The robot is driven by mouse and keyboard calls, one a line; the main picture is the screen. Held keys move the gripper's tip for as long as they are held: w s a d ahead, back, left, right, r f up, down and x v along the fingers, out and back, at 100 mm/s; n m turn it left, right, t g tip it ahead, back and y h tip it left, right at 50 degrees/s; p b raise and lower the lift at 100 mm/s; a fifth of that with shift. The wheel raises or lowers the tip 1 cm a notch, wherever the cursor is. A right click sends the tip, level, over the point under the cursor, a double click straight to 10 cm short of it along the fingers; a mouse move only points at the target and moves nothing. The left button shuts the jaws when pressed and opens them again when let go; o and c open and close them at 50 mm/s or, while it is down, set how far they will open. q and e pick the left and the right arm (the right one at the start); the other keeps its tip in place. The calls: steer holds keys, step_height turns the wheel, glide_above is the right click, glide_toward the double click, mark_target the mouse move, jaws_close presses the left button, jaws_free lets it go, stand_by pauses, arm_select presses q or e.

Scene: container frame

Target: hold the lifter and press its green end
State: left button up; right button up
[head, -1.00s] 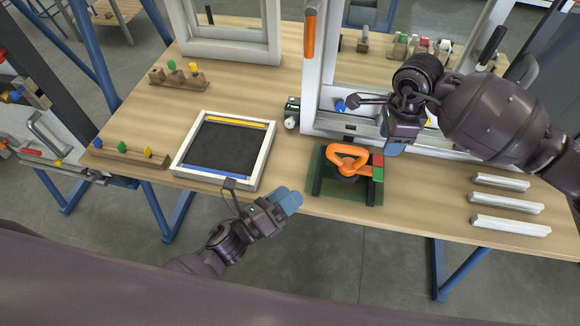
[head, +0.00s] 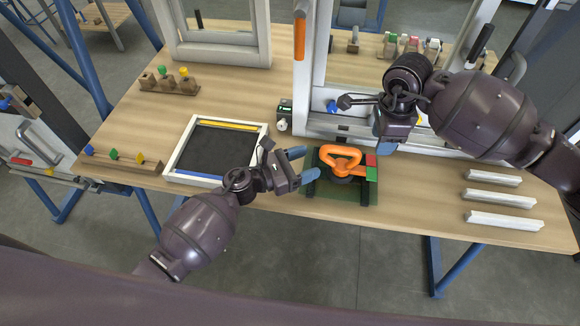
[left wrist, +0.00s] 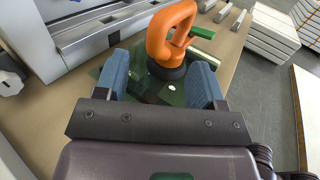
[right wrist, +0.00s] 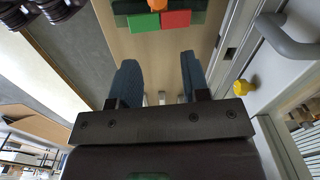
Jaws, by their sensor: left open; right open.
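The lifter (head: 340,161) has an orange loop handle on a dark round base and stands on a green holder (head: 338,190) near the table's front edge. Its right end carries a red block (head: 370,160) and a green block (head: 371,174). My left gripper (head: 308,166) is open just left of the lifter. In the left wrist view the orange handle (left wrist: 168,35) rises ahead, beyond the open fingers. My right gripper (head: 383,140) is open above and behind the lifter's right end. The right wrist view shows the green block (right wrist: 143,22) and red block (right wrist: 176,18) ahead of its fingers.
A white-framed dark tray (head: 170,160) lies to the left. A large white window frame (head: 300,90) stands behind the lifter. Wooden racks with coloured pegs (head: 165,84) are at the left. White bars (head: 500,198) lie at the right.

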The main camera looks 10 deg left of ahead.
mark_target(321, 158)
arm_select(q)
steer(key=shift+x, duration=2.65)
jaws_close()
arm_select(e)
steer(key=shift+c, duration=0.3)
